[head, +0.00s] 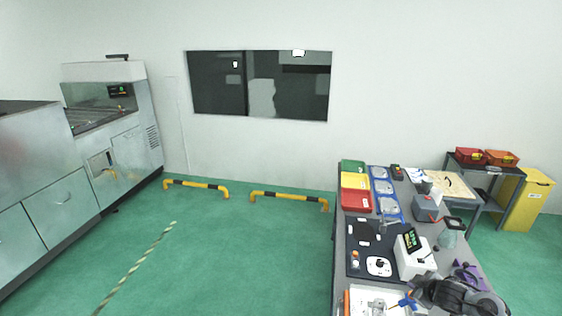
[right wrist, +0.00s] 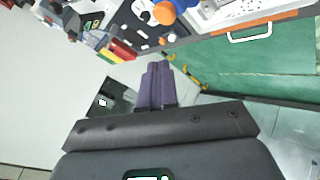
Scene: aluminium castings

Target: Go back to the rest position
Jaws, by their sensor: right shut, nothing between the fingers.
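My right gripper (head: 424,290) is at the lower right of the head view, a dark shape over the near end of the workbench (head: 340,262). In the right wrist view its two purplish fingers (right wrist: 157,68) lie together, shut, with nothing between them. How high it is above the bench is hard to tell. My left gripper is not in view.
Bench items are green, yellow and red bins (head: 356,200), blue trays (head: 385,190), a black mat (head: 362,244), a white device with a green display (head: 413,252) and a grey box (head: 426,209). A yellow cabinet (head: 527,198) stands behind. Open green floor (head: 230,255) lies left.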

